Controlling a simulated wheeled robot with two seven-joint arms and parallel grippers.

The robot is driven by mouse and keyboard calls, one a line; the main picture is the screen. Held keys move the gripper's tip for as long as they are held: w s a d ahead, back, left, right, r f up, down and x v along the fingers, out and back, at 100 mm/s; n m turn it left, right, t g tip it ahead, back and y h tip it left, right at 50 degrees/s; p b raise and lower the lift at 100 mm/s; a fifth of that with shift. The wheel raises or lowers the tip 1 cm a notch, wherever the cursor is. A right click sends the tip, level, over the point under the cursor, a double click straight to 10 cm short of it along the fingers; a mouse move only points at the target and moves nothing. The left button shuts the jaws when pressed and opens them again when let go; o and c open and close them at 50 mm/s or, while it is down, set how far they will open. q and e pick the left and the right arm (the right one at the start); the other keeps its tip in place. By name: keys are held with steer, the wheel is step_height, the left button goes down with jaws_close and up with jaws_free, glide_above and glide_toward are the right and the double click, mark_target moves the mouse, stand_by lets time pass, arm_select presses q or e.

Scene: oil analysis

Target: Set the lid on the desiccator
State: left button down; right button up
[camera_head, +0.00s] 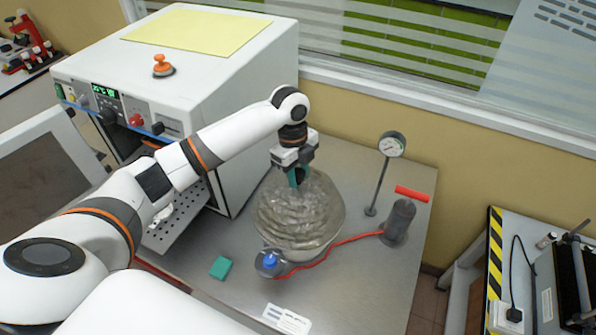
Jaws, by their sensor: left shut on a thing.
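The desiccator lid (318,212) is a clear, domed glass piece. It sits over the round, pale desiccator base (290,252) on the metal table. My left gripper (298,180) reaches in from the left and points down at the top of the dome. It is shut on the lid at its top, where a teal part shows between the fingers. The lid looks roughly level over the base; I cannot tell whether its rim touches all round. My right gripper is not in view.
A white oven (225,75) with an open door (45,165) stands at the left. A red hose (335,247) runs from a blue-knobbed valve (269,262) to a grey hand pump (399,220). A gauge stand (391,145) stands behind. A teal block (221,268) lies at the front.

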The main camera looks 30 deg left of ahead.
arm_select(q)
steer(key=c, duration=1)
jaws_free()
steer(key=shift+o, duration=0.5)
steer(key=shift+f, duration=0.15)
steer(key=shift+r, duration=0.25)
step_height(320, 180, up, 12)
steer(key=a+b, duration=0.1)
steer(key=b, duration=0.3)
steer(key=shift+a+f, duration=0.2)
